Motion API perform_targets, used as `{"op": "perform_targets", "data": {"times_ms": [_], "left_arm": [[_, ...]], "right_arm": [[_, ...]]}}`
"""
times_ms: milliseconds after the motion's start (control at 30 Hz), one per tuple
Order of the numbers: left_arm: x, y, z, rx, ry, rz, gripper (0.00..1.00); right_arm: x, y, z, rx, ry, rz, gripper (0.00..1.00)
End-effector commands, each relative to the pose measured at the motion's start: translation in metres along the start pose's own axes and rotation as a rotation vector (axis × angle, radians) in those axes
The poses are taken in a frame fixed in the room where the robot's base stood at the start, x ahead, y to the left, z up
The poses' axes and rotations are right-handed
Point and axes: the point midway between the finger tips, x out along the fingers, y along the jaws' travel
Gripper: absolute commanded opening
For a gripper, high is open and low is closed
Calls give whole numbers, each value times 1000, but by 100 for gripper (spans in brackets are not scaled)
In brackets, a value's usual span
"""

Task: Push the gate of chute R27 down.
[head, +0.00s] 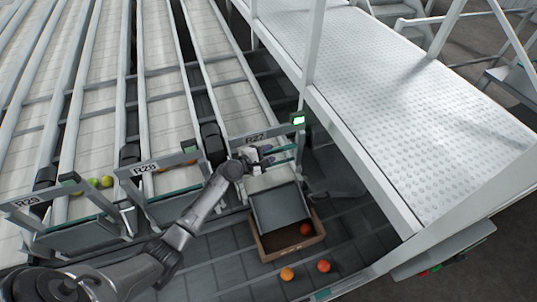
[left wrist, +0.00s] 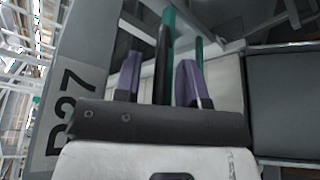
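The chute labelled R27 (head: 255,138) is at the middle of the head view; its label also shows in the left wrist view (left wrist: 72,112). Teal-edged bars of its gate (head: 284,149) cross below the label frame. My left gripper (head: 266,157) is at this gate, just under the frame. In the left wrist view its two purple fingers (left wrist: 158,80) stand apart, with a teal-edged bar (left wrist: 165,45) seen between them. Whether they touch it I cannot tell. The gripper hides part of the gate. My right gripper is not in view.
A brown box (head: 266,256) stands below the chute, with a grey panel (head: 280,208) over it and a tomato (head: 306,229) inside. A lit green display (head: 298,119) is on the frame. A walkway (head: 390,90) is right.

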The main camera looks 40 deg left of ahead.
Motion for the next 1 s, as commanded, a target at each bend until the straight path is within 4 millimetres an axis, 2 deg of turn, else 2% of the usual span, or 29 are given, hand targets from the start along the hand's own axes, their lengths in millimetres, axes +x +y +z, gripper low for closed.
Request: {"op": "perform_targets", "data": {"times_ms": [367,767,1000], "left_arm": [[3,0,0,0,0,0,38],[3,0,0,0,0,0,0],[3,0,0,0,0,0,0]], "right_arm": [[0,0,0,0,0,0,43],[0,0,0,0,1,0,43],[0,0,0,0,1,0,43]]}}
